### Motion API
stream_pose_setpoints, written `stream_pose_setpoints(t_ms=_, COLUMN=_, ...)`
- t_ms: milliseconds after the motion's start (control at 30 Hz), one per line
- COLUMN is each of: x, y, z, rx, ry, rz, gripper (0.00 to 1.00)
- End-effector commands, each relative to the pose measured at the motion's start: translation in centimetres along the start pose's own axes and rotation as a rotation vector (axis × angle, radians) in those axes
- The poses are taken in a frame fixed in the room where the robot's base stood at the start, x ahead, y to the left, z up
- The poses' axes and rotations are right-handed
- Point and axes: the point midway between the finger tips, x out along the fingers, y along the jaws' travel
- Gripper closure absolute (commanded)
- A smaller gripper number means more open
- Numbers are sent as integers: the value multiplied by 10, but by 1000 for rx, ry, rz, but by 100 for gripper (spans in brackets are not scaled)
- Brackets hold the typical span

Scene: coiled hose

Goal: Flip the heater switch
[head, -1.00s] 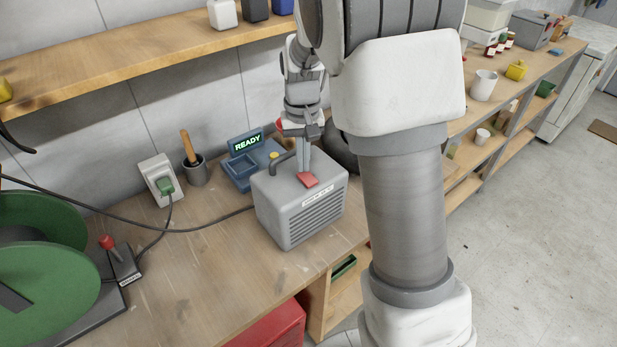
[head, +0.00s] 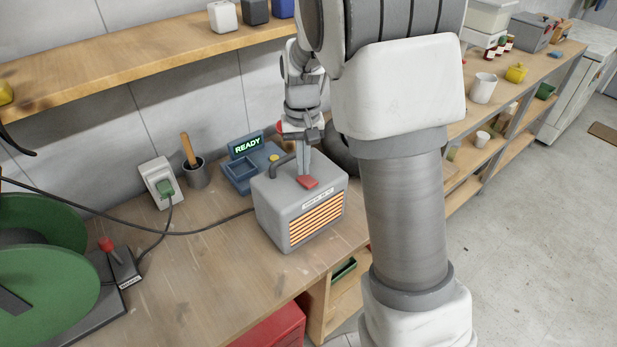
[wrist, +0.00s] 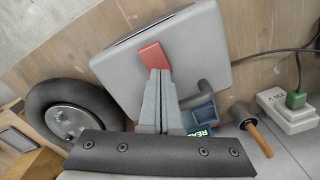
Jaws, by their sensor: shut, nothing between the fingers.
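A blue device reading READY (head: 247,146) stands behind the heater. A wall socket with a green plug (head: 166,187) and a cup with a wooden-handled tool (head: 195,172) are to the left. A green hose reel (head: 50,265) and a red-knobbed lever (head: 106,244) are at the lower left.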

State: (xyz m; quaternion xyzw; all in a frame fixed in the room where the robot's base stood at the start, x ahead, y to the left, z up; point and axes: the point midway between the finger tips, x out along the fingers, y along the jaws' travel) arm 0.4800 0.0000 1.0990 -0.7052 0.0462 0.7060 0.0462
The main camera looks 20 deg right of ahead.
Motion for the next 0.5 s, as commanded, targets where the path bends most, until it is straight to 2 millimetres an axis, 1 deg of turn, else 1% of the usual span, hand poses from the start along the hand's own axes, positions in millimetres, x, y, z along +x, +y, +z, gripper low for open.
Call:
stream_pose_setpoints(t_ms=33, x=-8, y=0, z=0, rx=0, ry=1, rz=0, gripper=100)
stream_pose_setpoints(t_ms=500, x=-46, y=0, z=0, rx=0, ry=1, rz=0, gripper=100)
